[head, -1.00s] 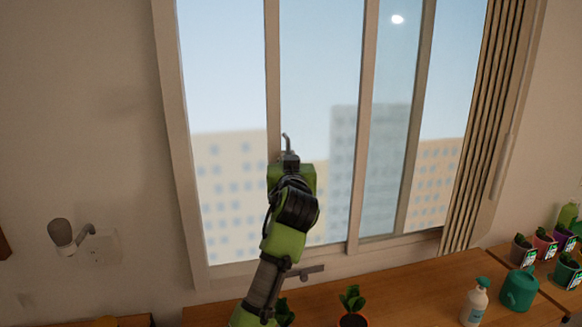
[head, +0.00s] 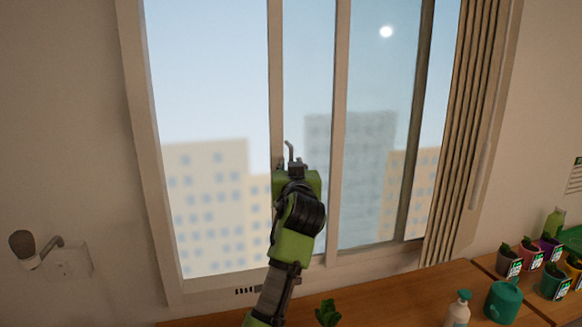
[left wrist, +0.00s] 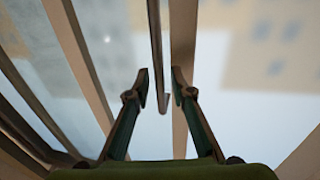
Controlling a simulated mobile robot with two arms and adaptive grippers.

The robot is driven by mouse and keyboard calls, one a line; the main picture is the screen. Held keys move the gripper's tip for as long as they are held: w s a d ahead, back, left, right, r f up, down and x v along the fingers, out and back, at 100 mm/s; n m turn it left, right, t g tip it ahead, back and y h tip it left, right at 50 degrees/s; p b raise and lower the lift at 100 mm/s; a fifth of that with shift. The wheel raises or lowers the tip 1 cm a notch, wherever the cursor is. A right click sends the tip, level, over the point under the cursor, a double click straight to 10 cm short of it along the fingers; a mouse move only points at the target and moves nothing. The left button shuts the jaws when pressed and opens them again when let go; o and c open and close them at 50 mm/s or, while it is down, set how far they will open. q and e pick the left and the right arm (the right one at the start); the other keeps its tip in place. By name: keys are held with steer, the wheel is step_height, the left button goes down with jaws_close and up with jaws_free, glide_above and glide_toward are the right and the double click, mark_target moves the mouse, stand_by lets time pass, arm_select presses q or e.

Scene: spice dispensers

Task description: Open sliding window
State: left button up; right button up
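The sliding window pane's left stile (head: 276,85) stands well inside the window frame (head: 143,150), with a wide bare opening on its left. A thin grey handle bar (head: 289,150) is on this stile. My left gripper (head: 291,166) is at the handle in the head view, partly hidden by its own wrist. In the left wrist view, which is upside down, the handle bar (left wrist: 156,45) ends between the parted fingers of my left gripper (left wrist: 161,88). Gaps show on both sides of the bar, so the fingers do not grip it. My right gripper is out of view.
A gathered curtain (head: 464,140) hangs at the window's right. Below, a wooden counter (head: 395,297) holds a potted plant (head: 328,312), a white bottle (head: 459,309), a green watering can (head: 503,301) and several small pots. A wall fixture (head: 40,249) is at left.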

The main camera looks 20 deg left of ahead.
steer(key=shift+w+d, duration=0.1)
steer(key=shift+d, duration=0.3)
arm_select(q)
steer(key=v, duration=0.7)
steer(key=shift+s, duration=0.25)
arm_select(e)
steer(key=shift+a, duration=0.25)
arm_select(q)
steer(key=shift+d, duration=0.1)
